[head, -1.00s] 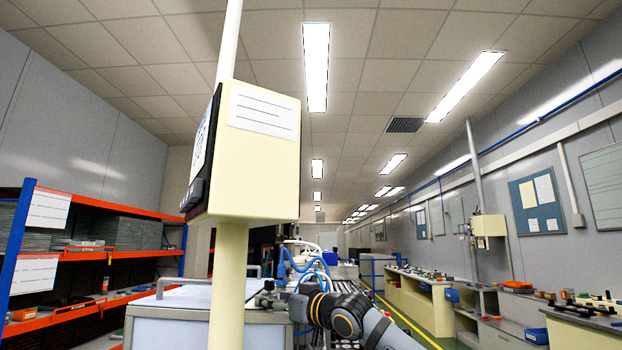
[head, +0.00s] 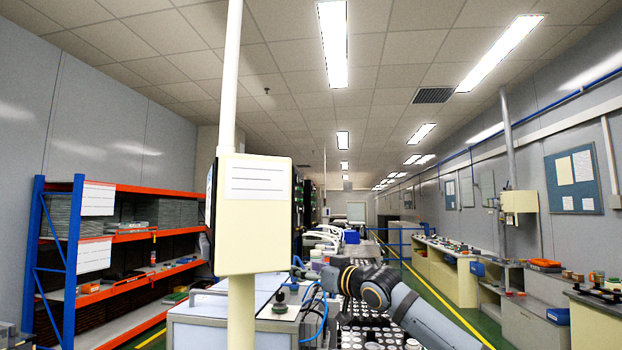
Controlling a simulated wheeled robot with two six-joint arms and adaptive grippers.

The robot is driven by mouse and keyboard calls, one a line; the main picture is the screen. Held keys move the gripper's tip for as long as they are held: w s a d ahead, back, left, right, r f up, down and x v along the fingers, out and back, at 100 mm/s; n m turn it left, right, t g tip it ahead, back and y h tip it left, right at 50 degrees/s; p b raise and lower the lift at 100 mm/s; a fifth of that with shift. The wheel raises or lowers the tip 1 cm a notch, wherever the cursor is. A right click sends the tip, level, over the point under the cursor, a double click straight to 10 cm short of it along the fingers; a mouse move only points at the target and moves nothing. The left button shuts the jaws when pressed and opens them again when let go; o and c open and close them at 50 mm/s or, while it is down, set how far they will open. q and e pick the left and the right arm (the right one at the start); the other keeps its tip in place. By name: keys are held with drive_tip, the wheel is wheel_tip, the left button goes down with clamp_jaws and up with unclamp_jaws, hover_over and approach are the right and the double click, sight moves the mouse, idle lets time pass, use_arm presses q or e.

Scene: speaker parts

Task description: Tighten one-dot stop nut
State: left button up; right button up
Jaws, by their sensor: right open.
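My right arm comes in from the lower right, and its gripper (head: 306,274) is small and dark in the head view. It is open and over or beside a pale work cabinet (head: 215,318). A small dark fitting on a flat plate (head: 280,308) sits on that cabinet, left of and below the gripper. I cannot tell whether the gripper touches anything. No one-dot stop nut can be made out at this size. My left gripper is not in view.
A cream box on a post (head: 254,213) stands close in front and hides part of the cabinet. A tray of several round pale parts (head: 375,335) lies below my right arm. Orange-and-blue shelving (head: 60,250) is at left. Benches (head: 440,265) line the right.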

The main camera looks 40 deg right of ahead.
wheel_tip(320, 180, up, 17)
drive_tip(key=p, duration=1.5)
drive_tip(key=shift+s, duration=0.45)
drive_tip(key=shift+w, duration=0.1)
